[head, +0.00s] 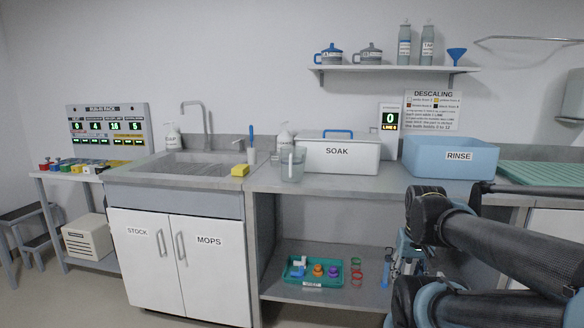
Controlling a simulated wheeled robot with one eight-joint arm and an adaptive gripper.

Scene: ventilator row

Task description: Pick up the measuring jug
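A clear, see-through jug (291,166), which looks like the measuring jug, stands upright on the steel counter (330,184), just left of the white SOAK box. My dark arm comes in from the right edge, well to the right of the jug. Part of what seems to be my gripper (408,246) shows behind the arm links, low in front of the counter. Its fingers cannot be made out, so I cannot tell whether they are open or shut. It is apart from the jug.
The SOAK box (338,153) stands beside the jug, with the blue RINSE tub (450,157) further right. A sink (190,165), yellow sponge (240,170) and bottles are at left and behind. A teal tray (314,272) lies on the lower shelf. The counter front by the jug is clear.

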